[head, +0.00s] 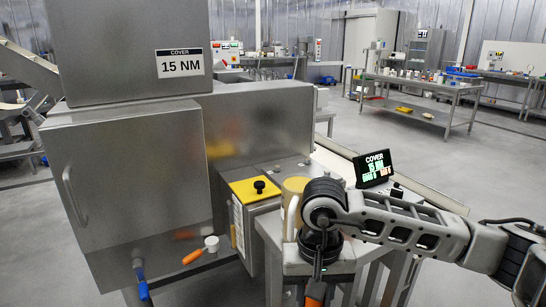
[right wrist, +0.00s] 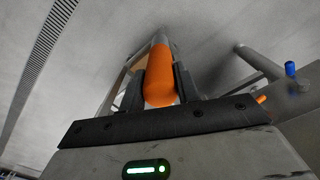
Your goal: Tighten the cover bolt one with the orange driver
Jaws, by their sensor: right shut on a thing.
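My right gripper (head: 315,283) is at the lower middle of the head view, pointing down. In the right wrist view its two dark fingers (right wrist: 160,88) are shut on the orange driver (right wrist: 159,72) by its handle. Only a little orange of the driver (head: 316,291) shows below the gripper in the head view, and its tip is hidden. A yellow plate with a black knob (head: 258,187) lies left of the gripper, apart from it. Small dark spots on the steel top behind may be bolts, too small to tell. My left gripper is not in view.
A steel machine (head: 130,165) labelled "COVER 15 NM" fills the left. An orange handle (head: 193,257) and a blue handle (head: 141,282) stick out low on its front. Open floor lies beyond.

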